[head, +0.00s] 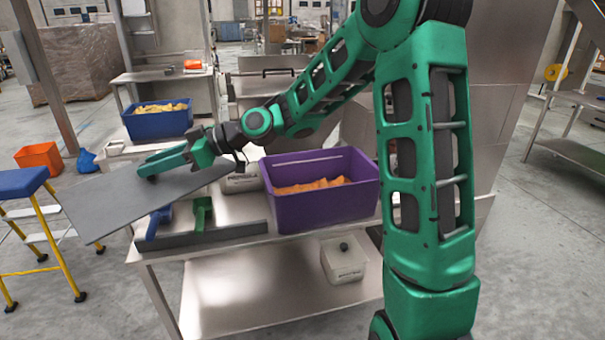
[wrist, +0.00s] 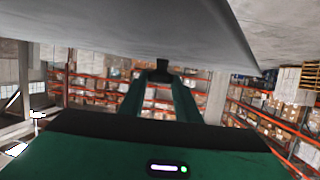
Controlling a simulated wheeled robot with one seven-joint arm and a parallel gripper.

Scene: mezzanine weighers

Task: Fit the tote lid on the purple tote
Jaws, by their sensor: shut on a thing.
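The purple tote (head: 318,207) stands open on the steel bench, with orange-yellow contents inside. The tote lid (head: 120,203) is a flat grey panel at the left, held tilted above the bench's left end and reaching out past its edge. My gripper (head: 150,172) is shut on the lid, to the left of the purple tote and apart from it. In the wrist view the lid's grey face (wrist: 150,38) fills the top, and my gripper fingers (wrist: 162,75) reach up to it. The far fingertip contact is partly hidden.
Blue and green scoops (head: 202,213) lie in a grey holder left of the tote. A blue tote (head: 158,121) with yellow contents stands behind. A blue-topped yellow step stool (head: 28,186) stands at left. A white box (head: 343,262) sits on the lower shelf.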

